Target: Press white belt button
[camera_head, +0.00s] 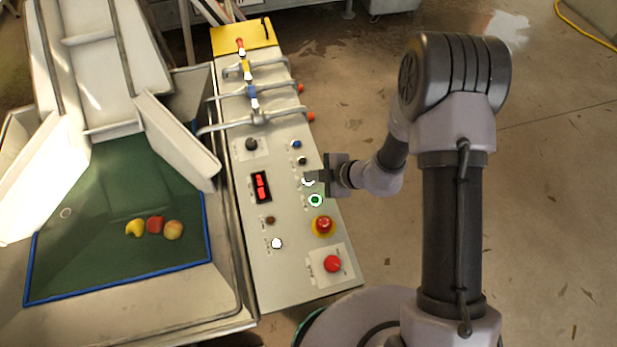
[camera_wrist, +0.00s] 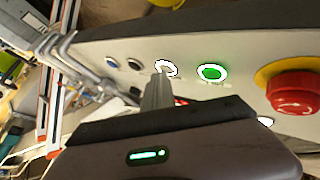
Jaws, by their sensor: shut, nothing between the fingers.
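A white button (camera_head: 308,183) sits on the grey control panel (camera_head: 289,272), just above a green button (camera_head: 315,200). In the wrist view the white button (camera_wrist: 167,68) is lit, left of the green button (camera_wrist: 212,73). My gripper (camera_head: 312,176) is shut and empty, its fingertips over the white button's edge. In the wrist view the tip of my gripper (camera_wrist: 161,72) overlaps part of the button; I cannot tell whether they touch. A second white button (camera_head: 277,243) is lower left on the panel. Labels are too small to read.
A red emergency stop (camera_head: 323,225) and a red rotary knob (camera_head: 333,264) are lower on the panel. Blue (camera_head: 296,144) and black (camera_head: 302,160) buttons lie above. Pipes with valves cross the panel's top. Left, a green belt (camera_head: 90,240) carries fruit.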

